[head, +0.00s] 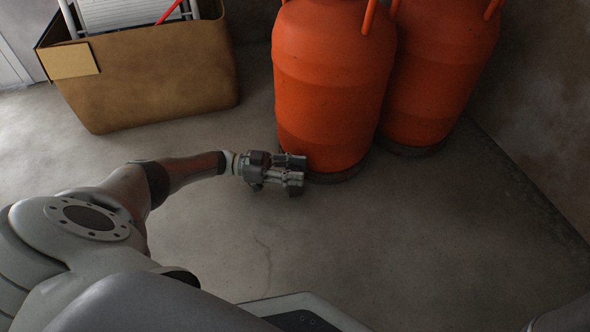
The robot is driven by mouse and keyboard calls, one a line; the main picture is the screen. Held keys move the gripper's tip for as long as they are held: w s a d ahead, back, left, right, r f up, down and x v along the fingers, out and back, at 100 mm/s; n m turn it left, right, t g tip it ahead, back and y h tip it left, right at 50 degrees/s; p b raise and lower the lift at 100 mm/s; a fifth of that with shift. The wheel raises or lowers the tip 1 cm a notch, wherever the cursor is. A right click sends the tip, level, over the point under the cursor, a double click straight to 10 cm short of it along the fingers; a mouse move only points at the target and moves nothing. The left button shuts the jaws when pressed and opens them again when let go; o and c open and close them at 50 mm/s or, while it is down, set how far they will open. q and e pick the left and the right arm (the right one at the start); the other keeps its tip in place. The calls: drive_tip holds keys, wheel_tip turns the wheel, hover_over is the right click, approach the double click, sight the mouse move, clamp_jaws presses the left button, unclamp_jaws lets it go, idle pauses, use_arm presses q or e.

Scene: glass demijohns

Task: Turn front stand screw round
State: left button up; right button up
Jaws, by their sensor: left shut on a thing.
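My left gripper (298,171) is low over the concrete floor, in front of the left orange cylinder's base. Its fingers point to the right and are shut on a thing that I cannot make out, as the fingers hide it. I see no stand screw that I can identify, and no stand or glass demijohn shows in the head view. Whether the gripper touches the cylinder I cannot tell. My right gripper is not in view.
Two large orange cylinders, a left one (330,85) and a right one (437,75), stand side by side at the back. A brown box (150,85) with items in it stands at the back left. A wall (545,110) closes the right side. The floor (430,240) at centre right is clear.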

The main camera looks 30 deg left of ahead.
use_arm(q)
drive_tip(key=o, duration=1)
drive_tip(key=shift+o, duration=0.2)
drive_tip(key=shift+n+t+y, duration=0.4)
drive_tip(key=shift+n+t, duration=0.1)
drive_tip(key=shift+t, duration=0.2)
